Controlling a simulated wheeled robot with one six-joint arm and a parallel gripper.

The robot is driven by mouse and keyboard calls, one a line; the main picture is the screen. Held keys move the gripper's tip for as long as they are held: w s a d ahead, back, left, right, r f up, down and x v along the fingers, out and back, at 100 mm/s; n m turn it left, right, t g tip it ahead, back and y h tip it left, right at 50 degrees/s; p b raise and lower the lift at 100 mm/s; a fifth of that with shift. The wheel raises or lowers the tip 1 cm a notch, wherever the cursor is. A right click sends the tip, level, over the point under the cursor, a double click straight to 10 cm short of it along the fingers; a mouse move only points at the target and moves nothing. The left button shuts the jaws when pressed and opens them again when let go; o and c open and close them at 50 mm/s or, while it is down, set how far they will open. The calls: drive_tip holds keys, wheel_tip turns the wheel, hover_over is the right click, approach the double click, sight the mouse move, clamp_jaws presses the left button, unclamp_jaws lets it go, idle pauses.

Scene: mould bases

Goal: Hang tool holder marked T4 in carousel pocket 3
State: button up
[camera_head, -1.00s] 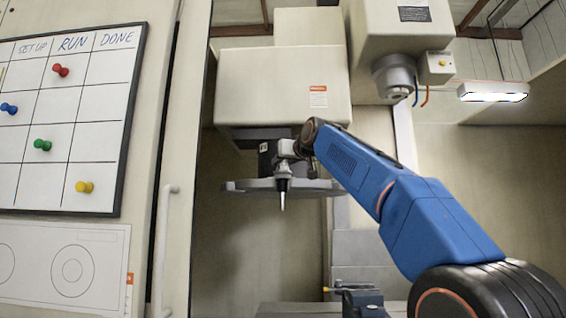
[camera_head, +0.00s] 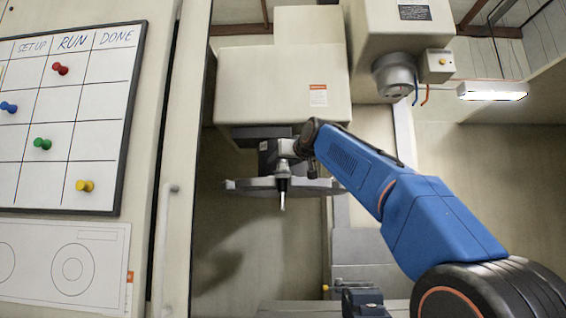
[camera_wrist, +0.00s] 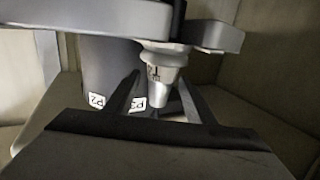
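A silver tapered tool holder (camera_wrist: 161,68) shows in the wrist view, with black characters on its side that I cannot read surely as T4. My gripper (camera_wrist: 160,82) has one dark finger on each side of it and appears shut on it. In the head view my gripper (camera_head: 287,158) is at the front of the grey carousel disc (camera_head: 245,186). The tool holder (camera_head: 282,187) is upright there, its thin tip pointing down below the disc. In the wrist view the grey carousel edge (camera_wrist: 214,38) is right beside the holder's top. The pocket behind is hidden.
White labels (camera_wrist: 96,101) on a dark grey body stand behind my fingers, one seemingly reading P2. The machine housing (camera_head: 280,85) is above the carousel. The spindle head (camera_head: 394,75) is to the right, a vise (camera_head: 362,303) below. Open space lies under the disc.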

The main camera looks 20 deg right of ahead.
drive_tip(key=shift+f, duration=0.1)
drive_tip(key=s+d+r, duration=0.1)
drive_tip(key=s+d, duration=0.1)
drive_tip(key=s, duration=1.5)
drive_tip(key=shift+d, duration=0.25)
drive_tip(key=shift+s, duration=0.1)
drive_tip(key=s+f+g, duration=0.4)
drive_tip(key=s+f, duration=0.6)
drive_tip(key=f, duration=1.3)
drive_tip(key=s+d+f+m+g+h, duration=0.1)
drive_tip(key=s+f+g, duration=0.3)
drive_tip(key=s+f, duration=0.7)
drive_tip(key=s+d+f+g+h, duration=0.1)
drive_tip(key=s+f+g, duration=0.3)
drive_tip(key=f, duration=3.2)
drive_tip(key=s, duration=0.7)
drive_tip(key=shift+s+d+f+m, duration=0.15)
drive_tip(key=shift+s+f+m, duration=0.15)
drive_tip(key=shift+f, duration=0.1)
